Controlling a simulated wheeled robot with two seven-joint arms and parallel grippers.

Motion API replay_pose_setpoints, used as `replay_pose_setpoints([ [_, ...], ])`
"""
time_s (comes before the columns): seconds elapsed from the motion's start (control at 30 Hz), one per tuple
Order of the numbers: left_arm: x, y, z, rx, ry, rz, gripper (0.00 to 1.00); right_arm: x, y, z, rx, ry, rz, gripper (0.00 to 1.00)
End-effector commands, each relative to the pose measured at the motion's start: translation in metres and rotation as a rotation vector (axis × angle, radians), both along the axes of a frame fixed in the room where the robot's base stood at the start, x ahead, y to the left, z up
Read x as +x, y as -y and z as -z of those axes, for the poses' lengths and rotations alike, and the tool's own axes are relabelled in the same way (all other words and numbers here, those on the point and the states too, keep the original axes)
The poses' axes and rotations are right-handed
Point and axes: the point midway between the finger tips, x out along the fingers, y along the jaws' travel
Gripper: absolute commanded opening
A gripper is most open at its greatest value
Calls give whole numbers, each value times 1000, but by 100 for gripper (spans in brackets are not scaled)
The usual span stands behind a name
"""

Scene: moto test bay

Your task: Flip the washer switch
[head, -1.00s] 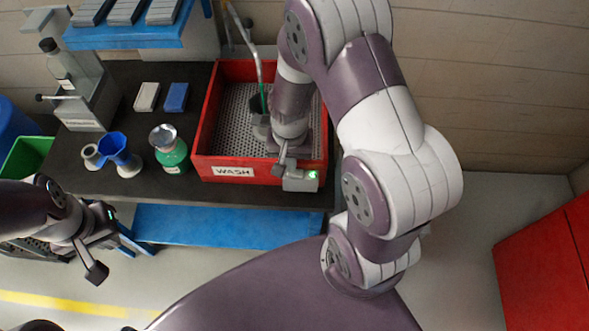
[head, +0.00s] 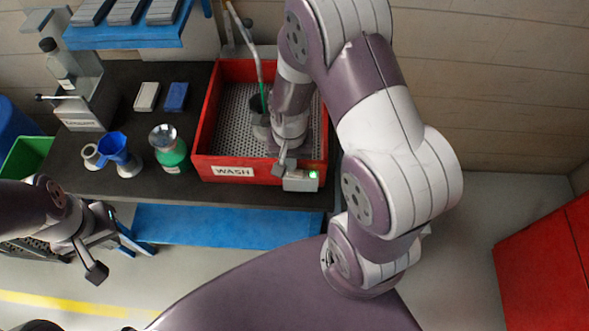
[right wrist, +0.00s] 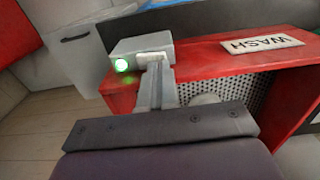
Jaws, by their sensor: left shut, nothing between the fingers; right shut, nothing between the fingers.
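The washer is a red bin marked WASH (head: 205,150) with a perforated floor, at the right end of the dark bench. Its switch box (head: 298,184), small and pale grey with a lit green lamp, sits at the bin's front right corner. The box also shows in the right wrist view (right wrist: 140,46). My right gripper (right wrist: 156,72) is shut and empty, its fingertips overlapping the box beside the lamp. Whether they touch it I cannot tell, and the switch lever is not clearly visible. My left gripper (head: 112,234) is shut and empty, low at the left, away from the washer.
On the bench (head: 110,186) stand a green bottle (head: 172,158), a blue funnel cup (head: 116,148), a white block (head: 147,97) and a blue block (head: 176,97). A hose and a dark cup are in the bin. A red cabinet (head: 545,270) stands at right.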

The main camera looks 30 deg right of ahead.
Motion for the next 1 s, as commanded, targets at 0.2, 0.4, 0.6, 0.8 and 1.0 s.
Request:
replay_pose_setpoints([
  [0.2,0,0,3,0,0,0,0,0,0,4,0,0,0,0],
  [0.4,0,0,5,0,0,0,0,0,0,7,0,0,0,0],
  [0.6,0,0,7,0,0,0,0,0,0,10,0,0,0,0],
  [0.8,0,0,9,0,0,0,0,0,0,13,0,0,0,0],
  [1.0,0,0,11,0,0,0,0,0,0,16,0,0,0,0],
])
